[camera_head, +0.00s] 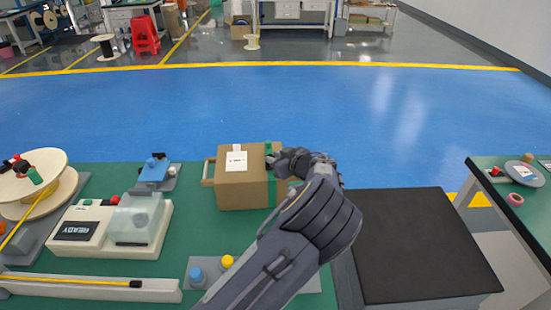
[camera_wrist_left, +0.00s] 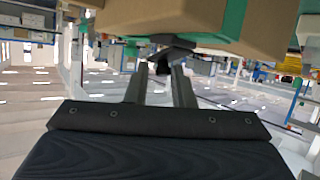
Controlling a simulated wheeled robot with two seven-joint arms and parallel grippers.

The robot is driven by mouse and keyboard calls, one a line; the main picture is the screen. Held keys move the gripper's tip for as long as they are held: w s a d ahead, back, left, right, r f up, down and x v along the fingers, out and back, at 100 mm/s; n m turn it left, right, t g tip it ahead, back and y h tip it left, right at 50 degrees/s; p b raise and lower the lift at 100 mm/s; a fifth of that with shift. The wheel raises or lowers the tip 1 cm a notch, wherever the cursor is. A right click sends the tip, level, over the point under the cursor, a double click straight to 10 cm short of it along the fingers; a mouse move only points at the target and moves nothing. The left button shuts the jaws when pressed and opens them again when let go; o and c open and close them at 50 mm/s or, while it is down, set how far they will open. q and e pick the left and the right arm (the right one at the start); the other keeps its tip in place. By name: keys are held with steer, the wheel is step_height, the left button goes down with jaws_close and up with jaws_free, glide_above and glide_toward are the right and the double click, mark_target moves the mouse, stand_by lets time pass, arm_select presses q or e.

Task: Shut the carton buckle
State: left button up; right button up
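The brown carton (camera_head: 240,185) stands on the green workbench, with a white label on its front and green strips at its right side. In the left wrist view the carton (camera_wrist_left: 190,15) fills the top, with a green strip down it. A dark piece (camera_wrist_left: 172,50), which looks like the buckle, sits at the carton's edge. My left gripper (camera_head: 277,160) is at the carton's right side, partly hidden by its own wrist. In the wrist view its fingers (camera_wrist_left: 160,72) stand apart, with the dark piece close to their tips. I cannot tell whether they touch it. My right gripper is out of view.
A white READY machine (camera_head: 85,232) with a clear cover and a wooden spool (camera_head: 40,165) stand to the left. A plate with blue and yellow knobs (camera_head: 205,268) lies in front of the carton. A black-topped surface (camera_head: 425,245) on the right is clear.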

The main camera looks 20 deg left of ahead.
arm_select(q)
steer(key=shift+w+a+g+h, duration=0.15)
steer(key=shift+a+g+h, duration=0.3)
steer(key=shift+g, duration=0.35)
jaws_close()
steer(key=shift+w+f+m+g+h+p, duration=0.1)
steer(key=shift+w+m+g+h+p, duration=0.3)
steer(key=shift+m+g+p, duration=0.4)
steer(key=shift+s+f+g+h, duration=0.1)
steer(key=shift+f+g+h, duration=0.05)
steer(key=shift+g+h, duration=0.15)
steer(key=o, duration=0.8)
jaws_free()
steer(key=shift+f, duration=0.1)
steer(key=shift+d, duration=0.1)
